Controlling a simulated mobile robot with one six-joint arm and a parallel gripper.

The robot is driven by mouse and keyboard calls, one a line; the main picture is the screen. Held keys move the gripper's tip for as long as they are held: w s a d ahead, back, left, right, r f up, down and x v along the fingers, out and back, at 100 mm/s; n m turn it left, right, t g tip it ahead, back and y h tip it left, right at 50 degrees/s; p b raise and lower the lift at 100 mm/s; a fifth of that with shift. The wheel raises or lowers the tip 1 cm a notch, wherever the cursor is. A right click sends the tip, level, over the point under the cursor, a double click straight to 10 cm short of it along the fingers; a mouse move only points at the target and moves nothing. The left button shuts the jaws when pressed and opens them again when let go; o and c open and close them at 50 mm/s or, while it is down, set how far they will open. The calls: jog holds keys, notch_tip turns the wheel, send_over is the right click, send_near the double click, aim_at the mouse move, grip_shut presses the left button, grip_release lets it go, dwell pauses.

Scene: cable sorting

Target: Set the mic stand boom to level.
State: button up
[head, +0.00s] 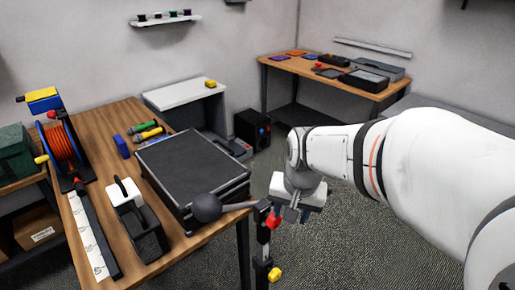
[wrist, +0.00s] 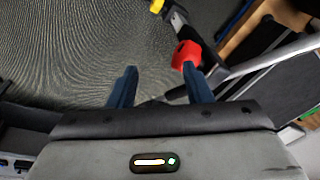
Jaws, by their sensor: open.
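The mic stand shows in the head view in front of the table's right corner, with an upright dark post, a red knob (head: 273,220) near its top and a yellow knob (head: 274,273) lower down. Its pale boom (head: 238,206) reaches left from the top to a dark ball-shaped end (head: 206,207) above the table. It looks near level, but I cannot tell the exact tilt. My gripper (head: 290,214) is open and empty, just right of the post top. In the wrist view, the red knob (wrist: 186,54) is by the right fingertip of my gripper (wrist: 160,72); contact is unclear.
The wooden table (head: 95,130) holds a black flat case (head: 193,165), a white-and-black device (head: 130,198), a cable reel (head: 62,140) and two microphones (head: 147,132). A second table (head: 330,75) stands at the back. Carpet (head: 345,240) is open right of the stand.

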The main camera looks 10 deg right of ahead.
jog(key=w+f+m, duration=0.1)
jog(key=w+m, duration=0.1)
jog(key=w, duration=0.2)
jog(key=w+f+m, duration=0.2)
jog(key=w+m, duration=0.1)
jog(key=w, duration=0.1)
jog(key=w+f+m, duration=0.1)
jog(key=w+m, duration=0.1)
jog(key=w, duration=0.2)
jog(key=shift+w+d+f+y, duration=0.15)
jog(key=shift+d+f+y, duration=0.05)
jog(key=shift+d+y, duration=0.15)
jog(key=shift+w+f+m, duration=0.25)
jog(key=shift+m, duration=0.15)
jog(key=p+x, duration=0.1)
jog(key=x, duration=0.6)
jog(key=shift+f, duration=0.35)
jog(key=shift+c, duration=0.3)
grip_shut()
